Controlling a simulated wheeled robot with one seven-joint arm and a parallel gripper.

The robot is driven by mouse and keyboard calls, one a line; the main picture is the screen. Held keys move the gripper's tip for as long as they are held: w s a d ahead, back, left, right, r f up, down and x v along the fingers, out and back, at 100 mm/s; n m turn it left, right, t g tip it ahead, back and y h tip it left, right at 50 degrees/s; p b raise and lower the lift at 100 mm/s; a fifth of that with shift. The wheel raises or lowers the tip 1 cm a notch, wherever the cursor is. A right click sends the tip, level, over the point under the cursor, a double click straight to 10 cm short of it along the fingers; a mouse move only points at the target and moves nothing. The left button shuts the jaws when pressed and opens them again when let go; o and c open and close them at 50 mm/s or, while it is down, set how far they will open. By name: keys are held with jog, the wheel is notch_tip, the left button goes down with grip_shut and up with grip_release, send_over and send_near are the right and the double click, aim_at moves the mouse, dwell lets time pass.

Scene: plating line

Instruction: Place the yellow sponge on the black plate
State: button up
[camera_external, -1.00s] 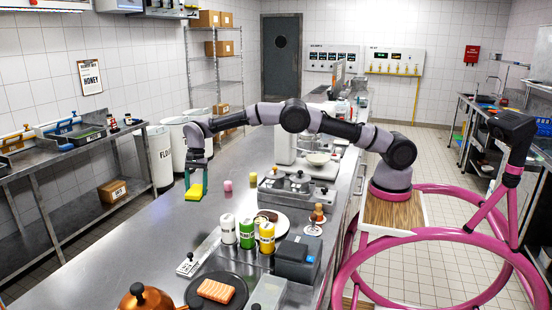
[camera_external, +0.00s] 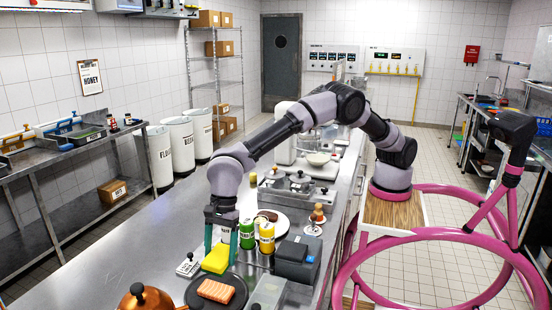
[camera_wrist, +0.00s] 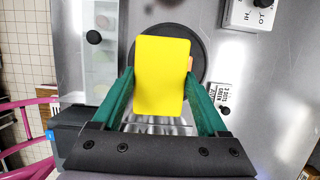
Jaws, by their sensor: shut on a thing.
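The yellow sponge (camera_external: 216,259) is in my gripper (camera_external: 221,247), its green fingers shut on the sponge's two sides. In the wrist view the sponge (camera_wrist: 162,75) fills the space between the fingers and covers much of the black plate (camera_wrist: 199,50). In the external view the black plate (camera_external: 233,302) is just in front of the sponge, with an orange salmon-like block (camera_external: 216,291) on it. The sponge appears above the plate's far edge; I cannot tell whether it touches. Most of the salmon block is hidden in the wrist view.
Green (camera_external: 247,234) and yellow (camera_external: 267,238) containers stand right of my gripper. A copper pot (camera_external: 146,299) is front left. The counter's left side is clear.

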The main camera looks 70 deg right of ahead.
aim_at(227, 249)
jog(key=f, duration=0.6)
jog(key=shift+s+a, duration=0.2)
jog(key=shift+s, duration=0.15)
jog(key=shift+f, duration=1.95)
jog(key=shift+f, duration=0.1)
jog(key=o, duration=1.2)
jog(key=v, duration=1.2)
